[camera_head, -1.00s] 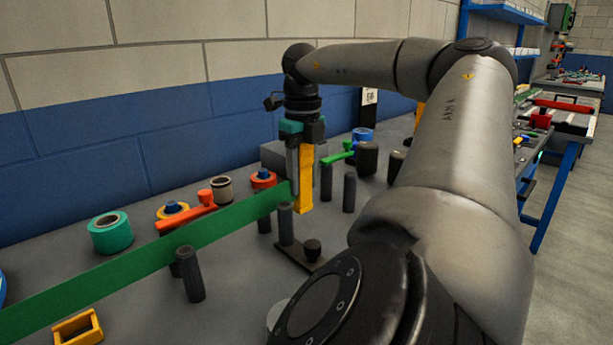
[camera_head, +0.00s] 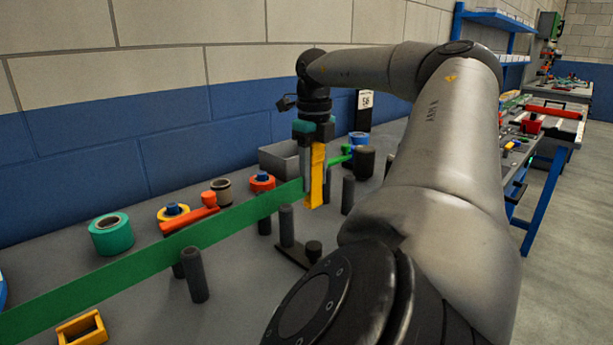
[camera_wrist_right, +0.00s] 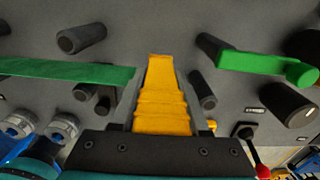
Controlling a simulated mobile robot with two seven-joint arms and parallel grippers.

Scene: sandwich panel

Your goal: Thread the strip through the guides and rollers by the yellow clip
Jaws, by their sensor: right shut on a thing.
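My right gripper (camera_head: 314,178) points down and is shut on the yellow clip (camera_head: 317,183), which also shows between the fingers in the right wrist view (camera_wrist_right: 160,97). The long green strip (camera_head: 150,260) runs from the lower left up to the clip; in the wrist view the strip (camera_wrist_right: 65,70) ends beside the gripper's left finger. The strip passes by dark upright posts, one at the front (camera_head: 195,277) and one nearer the gripper (camera_head: 286,226). Another post (camera_head: 348,194) stands to the right of the clip. My left gripper is out of view.
A green tape roll (camera_head: 110,235), an orange-red tool (camera_head: 188,219) and more rolls lie behind the strip. A grey box (camera_head: 279,160) stands behind the gripper. A yellow block (camera_head: 82,328) lies at the front left. A green-handled piece (camera_wrist_right: 262,64) lies right of the clip.

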